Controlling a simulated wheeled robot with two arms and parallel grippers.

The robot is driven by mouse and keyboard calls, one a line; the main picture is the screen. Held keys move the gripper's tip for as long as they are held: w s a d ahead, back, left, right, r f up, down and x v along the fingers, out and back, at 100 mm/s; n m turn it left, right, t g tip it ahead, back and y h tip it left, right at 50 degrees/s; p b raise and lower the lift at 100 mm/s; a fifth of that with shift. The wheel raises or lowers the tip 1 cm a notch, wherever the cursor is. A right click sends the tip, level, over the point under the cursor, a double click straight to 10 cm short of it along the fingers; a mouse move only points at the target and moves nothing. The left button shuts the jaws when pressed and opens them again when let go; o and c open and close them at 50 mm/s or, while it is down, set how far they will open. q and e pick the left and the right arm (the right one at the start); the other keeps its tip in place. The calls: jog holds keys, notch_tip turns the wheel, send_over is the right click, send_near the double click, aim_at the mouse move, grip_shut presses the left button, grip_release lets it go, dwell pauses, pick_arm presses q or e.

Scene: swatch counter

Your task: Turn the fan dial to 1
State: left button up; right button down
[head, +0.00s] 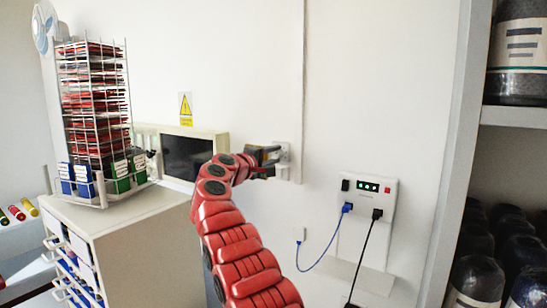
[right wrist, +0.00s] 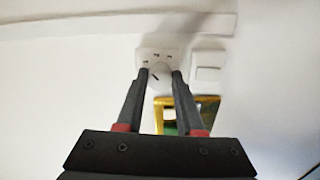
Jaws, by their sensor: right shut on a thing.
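The fan dial (right wrist: 159,76) is a round pale knob with a dark pointer mark on a white wall plate (right wrist: 148,54). Small marks stand along the plate above the knob, too small to read. My right gripper (right wrist: 161,77) has its two fingers shut on the knob, one on each side. In the head view my right gripper (head: 272,163) reaches the wall plate (head: 285,152) and hides the knob. A small white fan (head: 44,28) shows at the top left. My left gripper is not in view.
A white switch (right wrist: 209,67) sits right of the dial plate. A dark-screened box (head: 186,156) and a swatch rack (head: 95,110) stand on the cabinet at left. A wall panel (head: 367,195) with blue and black cables is to the right, then shelves of dark rolls.

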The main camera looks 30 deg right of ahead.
jog(key=shift+n, duration=1.1)
jog(key=c, duration=0.5)
grip_release()
jog(key=shift+c, duration=0.2)
jog(key=shift+a, duration=0.1)
jog(key=shift+s+a+f+b, duration=0.1)
jog(key=shift+a+f+b, duration=0.05)
jog(key=shift+b, duration=0.25)
jog(key=b+v, duration=0.7)
jog(key=v, duration=1)
jog(key=shift+b, duration=0.3)
